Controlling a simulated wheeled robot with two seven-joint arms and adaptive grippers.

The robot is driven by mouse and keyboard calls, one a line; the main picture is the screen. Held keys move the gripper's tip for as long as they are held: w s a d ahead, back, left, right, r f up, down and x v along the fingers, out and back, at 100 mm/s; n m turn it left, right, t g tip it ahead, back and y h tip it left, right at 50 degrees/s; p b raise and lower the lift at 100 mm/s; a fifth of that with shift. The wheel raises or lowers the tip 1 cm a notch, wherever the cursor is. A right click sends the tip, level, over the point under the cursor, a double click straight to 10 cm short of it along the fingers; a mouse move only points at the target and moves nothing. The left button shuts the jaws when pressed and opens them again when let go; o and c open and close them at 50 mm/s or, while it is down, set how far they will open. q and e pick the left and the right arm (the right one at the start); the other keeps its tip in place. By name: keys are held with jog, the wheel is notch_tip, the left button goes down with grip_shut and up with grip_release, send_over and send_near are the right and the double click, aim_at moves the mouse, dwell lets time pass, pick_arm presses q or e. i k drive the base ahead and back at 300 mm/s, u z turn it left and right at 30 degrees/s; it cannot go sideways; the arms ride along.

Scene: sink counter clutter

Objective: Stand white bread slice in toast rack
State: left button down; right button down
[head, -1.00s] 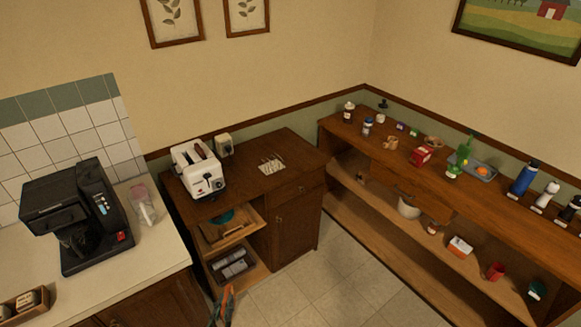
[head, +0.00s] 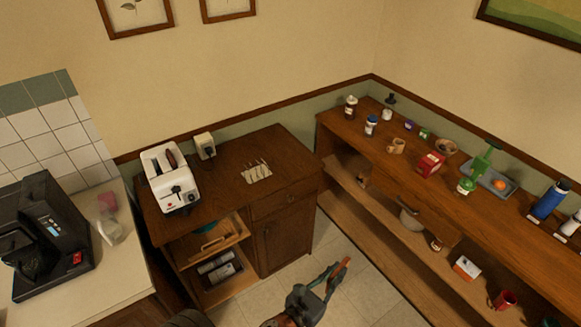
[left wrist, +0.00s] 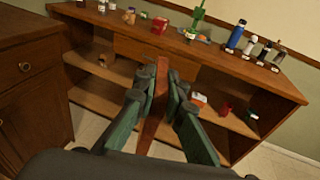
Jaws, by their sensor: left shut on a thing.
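My left gripper (head: 322,284) is at the bottom middle of the head view, over the floor in front of the wooden cabinet. It is shut on a thin brown-edged slab, which I take for the bread slice (head: 339,272). In the left wrist view the slice (left wrist: 154,115) stands edge-on between the fingers (left wrist: 160,95); its faces are hardly visible. The toast rack (head: 257,172), small and pale with thin upright dividers, stands on the cabinet top, well beyond and left of the gripper. My right gripper is not in view.
A white toaster (head: 172,185) with something brown in its slot stands left on the cabinet top (head: 225,195). A long shelf unit (head: 420,190) at right carries bottles, a red box and a tray. A black coffee machine (head: 50,235) stands far left.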

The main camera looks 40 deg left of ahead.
aim_at(254, 174)
jog(key=u, duration=0.05)
jog(key=i, duration=0.9)
jog(key=u, duration=0.9)
jog(key=i, duration=0.6)
jog(key=u, duration=0.55)
